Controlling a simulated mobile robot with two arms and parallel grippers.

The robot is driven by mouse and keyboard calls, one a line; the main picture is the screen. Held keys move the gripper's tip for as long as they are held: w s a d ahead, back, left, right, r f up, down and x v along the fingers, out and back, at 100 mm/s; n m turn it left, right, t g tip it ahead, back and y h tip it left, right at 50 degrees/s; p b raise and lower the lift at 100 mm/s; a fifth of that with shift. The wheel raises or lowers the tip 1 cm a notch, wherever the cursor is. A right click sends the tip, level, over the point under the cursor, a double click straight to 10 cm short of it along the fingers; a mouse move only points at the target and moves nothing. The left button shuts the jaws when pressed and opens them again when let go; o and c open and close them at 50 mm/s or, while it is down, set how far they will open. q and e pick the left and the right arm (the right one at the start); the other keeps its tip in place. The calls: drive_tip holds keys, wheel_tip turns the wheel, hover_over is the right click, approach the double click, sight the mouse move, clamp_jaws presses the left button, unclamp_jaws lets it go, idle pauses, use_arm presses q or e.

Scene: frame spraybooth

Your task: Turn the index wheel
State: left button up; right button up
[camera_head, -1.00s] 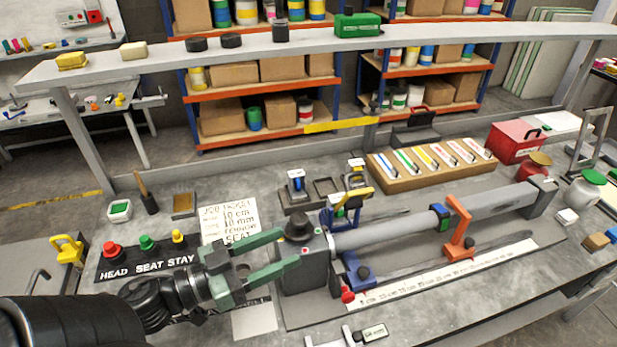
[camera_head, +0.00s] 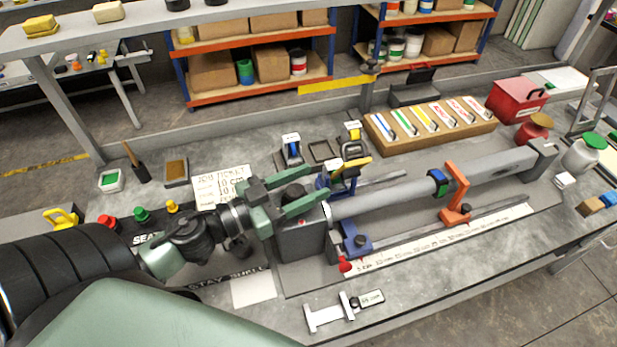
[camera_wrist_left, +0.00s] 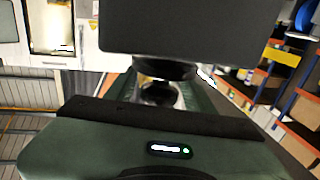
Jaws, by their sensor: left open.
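My left gripper (camera_head: 320,186) reaches in from the left over the grey headstock box (camera_head: 300,238). Its two green fingers are apart, so it is open. The dark round index wheel on top of the box, plain a second ago, is now mostly hidden by the fingers; a dark part (camera_head: 292,194) shows between them. I cannot tell whether the fingers touch it. In the left wrist view, a dark round shape (camera_wrist_left: 158,92) lies beyond the gripper body, under a large black block. My right gripper is not in view.
A long grey bar (camera_head: 390,202) runs right from the box, with a blue clamp (camera_head: 355,240) and an orange stop (camera_head: 456,195). A ruler strip (camera_head: 440,240) lies in front. A caliper (camera_head: 330,312) lies near the front edge. Labelled buttons (camera_head: 140,214) sit left, partly behind my arm.

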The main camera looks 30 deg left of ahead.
use_arm(q)
drive_tip(key=shift+w+d, duration=0.1)
drive_tip(key=shift+d, duration=0.1)
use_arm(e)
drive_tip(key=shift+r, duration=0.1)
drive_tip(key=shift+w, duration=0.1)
use_arm(q)
clamp_jaws()
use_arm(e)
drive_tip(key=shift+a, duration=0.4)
use_arm(q)
drive_tip(key=shift+m+h, duration=0.3)
drive_tip(key=shift+h, duration=0.1)
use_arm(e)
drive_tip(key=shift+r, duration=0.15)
